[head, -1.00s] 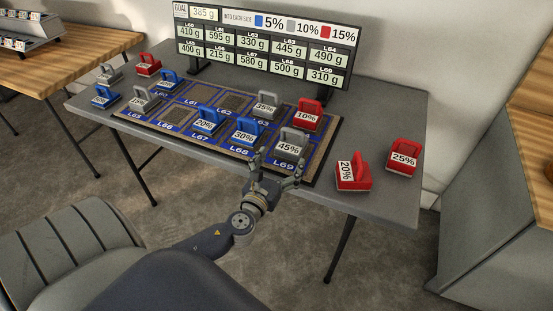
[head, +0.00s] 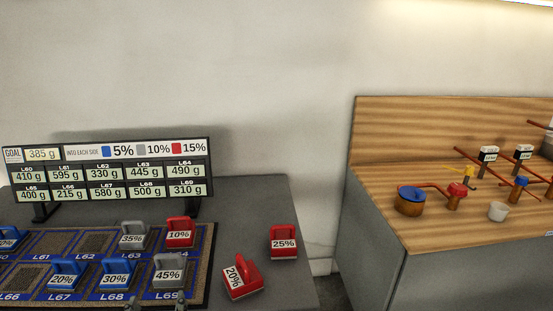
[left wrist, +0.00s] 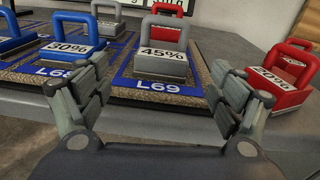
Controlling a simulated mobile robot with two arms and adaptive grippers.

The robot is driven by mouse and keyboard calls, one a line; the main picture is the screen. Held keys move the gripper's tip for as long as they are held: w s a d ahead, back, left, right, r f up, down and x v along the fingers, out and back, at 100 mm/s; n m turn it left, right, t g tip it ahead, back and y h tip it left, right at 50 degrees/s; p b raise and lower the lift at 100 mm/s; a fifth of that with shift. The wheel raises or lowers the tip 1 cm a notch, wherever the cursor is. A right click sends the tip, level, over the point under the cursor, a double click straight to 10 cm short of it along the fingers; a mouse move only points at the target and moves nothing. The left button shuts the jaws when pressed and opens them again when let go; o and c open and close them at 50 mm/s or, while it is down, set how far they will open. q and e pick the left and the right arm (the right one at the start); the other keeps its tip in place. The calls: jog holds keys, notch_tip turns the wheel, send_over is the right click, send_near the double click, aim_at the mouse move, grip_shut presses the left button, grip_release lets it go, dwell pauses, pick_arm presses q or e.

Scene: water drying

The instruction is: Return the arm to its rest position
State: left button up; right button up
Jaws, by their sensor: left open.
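My left gripper (left wrist: 158,95) is open and empty in the left wrist view. Its fingers stand on either side of the space in front of the grey 45% block (left wrist: 161,66), apart from it. In the head view only the fingertips of the left gripper (head: 168,302) show at the bottom edge, just below the 45% block (head: 169,272). That block sits upright on the L69 cell of the blue-lined mat (head: 205,270). My right gripper is in neither view.
Blue 20% (head: 64,275) and 30% (head: 115,275) blocks, a grey 35% (head: 132,235) and a red 10% block (head: 180,233) stand on the mat. Red 20% (head: 241,279) and 25% (head: 284,243) blocks stand to its right. A sign (head: 110,170) stands behind. A wooden counter (head: 385,205) is at right.

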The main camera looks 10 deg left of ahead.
pick_arm(q)
jog(key=s+d+f+n+g+y, duration=0.1)
jog(key=s+f+n+g, duration=0.3)
jog(key=n, duration=0.6)
jog(key=s+f+n+g, duration=0.25)
jog(key=s+n, duration=0.35)
jog(key=n, duration=0.3)
jog(key=s+d+f+n+g+h, duration=0.2)
jog(key=s+d+n+g+h, duration=0.45)
jog(key=s+d+n, duration=0.55)
notch_tip(320, 180, down, 25)
jog(key=s+d+m+g+p, duration=0.1)
jog(key=s+p, duration=0.1)
jog(key=s+a+f+g, duration=0.1)
jog(key=s+a+f, duration=0.1)
jog(key=s+f, duration=1.2)
jog(key=s+p, duration=0.1)
jog(key=s, duration=0.1)
jog(key=shift+s+a+f+g+y, duration=0.3)
jog(key=shift+s+y, duration=0.05)
